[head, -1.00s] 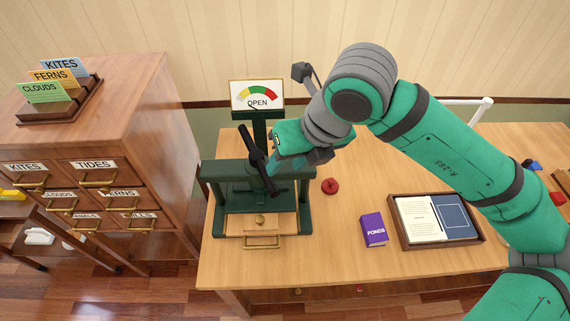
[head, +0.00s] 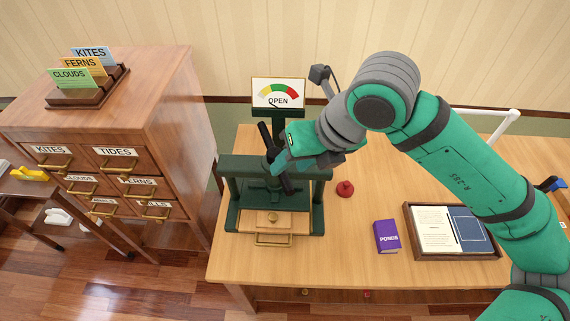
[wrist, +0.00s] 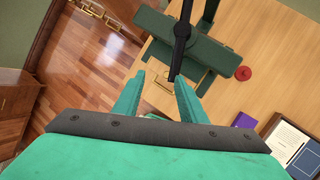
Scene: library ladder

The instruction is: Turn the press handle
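The press (head: 232,190) is a dark green frame on the wooden desk. Its black bar handle (head: 264,133) stands at a slant over the top beam. In the wrist view the handle (wrist: 183,30) runs down to between my fingertips, close to the right one. My gripper (head: 280,163) is at the handle from the right, its fingers apart; the wrist view shows a gap between the fingers (wrist: 160,84). I cannot tell whether either finger touches the bar.
A red knob-like object (head: 345,188), a purple book (head: 386,237) and a tray (head: 408,244) with an open book lie right of the press. A wooden drawer cabinet (head: 165,120) stands close on the left. The desk front is clear.

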